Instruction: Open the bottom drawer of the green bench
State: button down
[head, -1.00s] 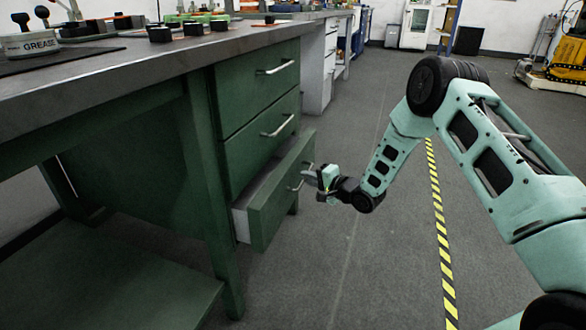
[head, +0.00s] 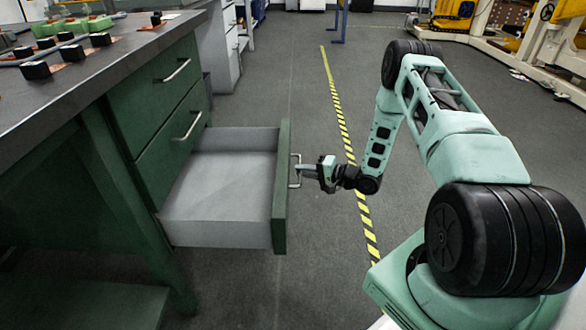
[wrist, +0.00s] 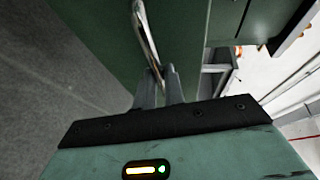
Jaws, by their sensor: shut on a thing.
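The green bench (head: 85,170) stands at the left in the head view. Its bottom drawer (head: 225,207) is pulled far out, and its pale grey inside looks empty. The drawer's green front (head: 281,190) faces right, with a metal handle (head: 296,170) on it. My gripper (head: 309,171) is shut on that handle. In the wrist view the fingers (wrist: 160,90) close around the bar-shaped handle (wrist: 146,35), in front of the green drawer front (wrist: 105,30). The two upper drawers (head: 165,85) are closed.
Black-knobbed items (head: 66,48) lie on the grey worktop. A grey cabinet (head: 222,50) stands beyond the bench. Yellow machinery (head: 455,15) is at the far right. A yellow-and-black floor stripe (head: 340,110) runs past my arm, and the floor around it is clear.

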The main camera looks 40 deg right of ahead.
jog(key=shift+s+d, duration=0.1)
jog(key=c, duration=1.5)
grip_release()
jog(key=p+v, duration=0.4)
jog(key=v, duration=1.3)
jog(key=shift+s+d, duration=0.1)
jog(key=shift+s, duration=0.05)
